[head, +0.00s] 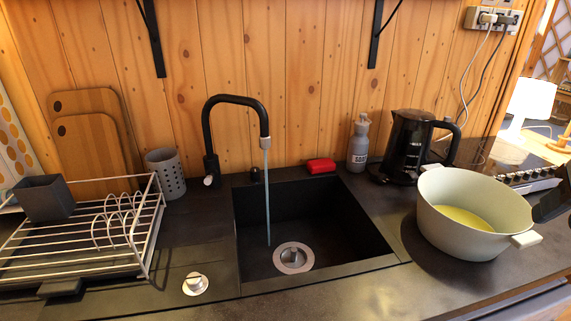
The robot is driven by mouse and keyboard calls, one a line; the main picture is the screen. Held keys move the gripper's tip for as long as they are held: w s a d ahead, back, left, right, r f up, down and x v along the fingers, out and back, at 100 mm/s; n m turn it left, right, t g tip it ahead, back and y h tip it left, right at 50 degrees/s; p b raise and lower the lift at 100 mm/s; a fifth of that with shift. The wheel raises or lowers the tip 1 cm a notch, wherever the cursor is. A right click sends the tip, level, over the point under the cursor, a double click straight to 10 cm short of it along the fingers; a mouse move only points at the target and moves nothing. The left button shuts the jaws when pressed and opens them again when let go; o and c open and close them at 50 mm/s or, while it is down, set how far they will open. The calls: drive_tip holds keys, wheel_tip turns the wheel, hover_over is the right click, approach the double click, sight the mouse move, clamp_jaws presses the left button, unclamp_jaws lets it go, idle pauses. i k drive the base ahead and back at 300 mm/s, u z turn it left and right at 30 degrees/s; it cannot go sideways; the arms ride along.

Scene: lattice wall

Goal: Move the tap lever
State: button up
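The black tap (208,130) stands at the back left of the sink, its spout arching right. Its small lever (209,181) with a pale tip sits low at the tap's base, facing the front. A thin stream of water (267,195) runs from the spout into the sink. A dark shape (552,203) enters at the right edge, beside the pot, and may be the end of my arm. No fingers can be made out on it. It is far from the lever, and nothing touches the lever.
The black sink (330,215) has a metal drain. To the left stand a wire dish rack (75,265) and a grey perforated cup (165,172). A red sponge (321,165), grey bottle (359,145), black kettle (405,145) and cream pot (470,230) stand to the right.

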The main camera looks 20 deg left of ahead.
sight(208, 180)
drive_tip(key=z, duration=0.25)
drive_tip(key=k, duration=1.35)
drive_tip(key=u, duration=1.5)
drive_tip(key=i, duration=1)
drive_tip(key=z, duration=0.75)
